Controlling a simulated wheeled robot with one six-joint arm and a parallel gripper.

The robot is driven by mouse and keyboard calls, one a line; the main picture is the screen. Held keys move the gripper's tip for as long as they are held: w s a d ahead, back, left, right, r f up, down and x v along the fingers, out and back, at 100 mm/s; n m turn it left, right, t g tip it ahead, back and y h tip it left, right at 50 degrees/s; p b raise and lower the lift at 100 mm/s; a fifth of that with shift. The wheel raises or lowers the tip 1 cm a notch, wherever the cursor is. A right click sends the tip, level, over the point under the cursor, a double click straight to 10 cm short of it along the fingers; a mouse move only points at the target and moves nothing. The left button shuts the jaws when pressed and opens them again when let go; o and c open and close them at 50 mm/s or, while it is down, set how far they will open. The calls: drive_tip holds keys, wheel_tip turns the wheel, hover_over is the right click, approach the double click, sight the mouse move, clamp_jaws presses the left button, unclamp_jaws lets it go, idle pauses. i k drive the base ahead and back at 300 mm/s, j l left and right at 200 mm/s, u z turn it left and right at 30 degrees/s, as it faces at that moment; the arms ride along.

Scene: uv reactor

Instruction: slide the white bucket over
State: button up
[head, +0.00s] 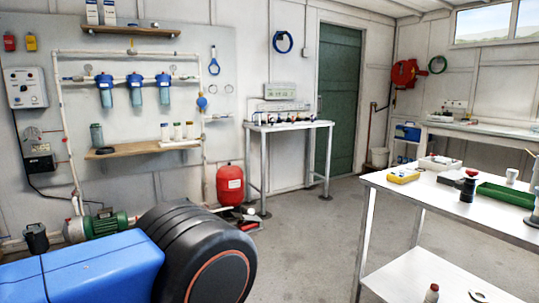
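A blue and black part of my own arm fills the lower left of the head view. My gripper is not in view, and nothing of mine is near the bucket.
A white table (400,188) with a green tray (506,195) stands at the right. A small bench (288,126), a red tank (230,185) and a green pump (104,224) line the left wall. Grey floor (310,235) lies clear in the middle.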

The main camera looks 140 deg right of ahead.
sight(381, 156)
drive_tip(key=z, duration=5.5)
drive_tip(key=i+j+u, duration=0.25)
drive_tip(key=i+u, duration=0.2)
drive_tip(key=i+j+u, duration=0.15)
drive_tip(key=i+u, duration=0.3)
drive_tip(key=i+j+u, duration=0.2)
drive_tip(key=i, duration=0.35)
drive_tip(key=i+u, duration=0.25)
drive_tip(key=i, duration=0.25)
drive_tip(key=i+l+z, duration=0.1)
drive_tip(key=i+z, duration=0.6)
drive_tip(key=z, duration=0.2)
drive_tip(key=i+j+z, duration=0.1)
drive_tip(key=i+z, duration=0.7)
drive_tip(key=i, duration=0.8)
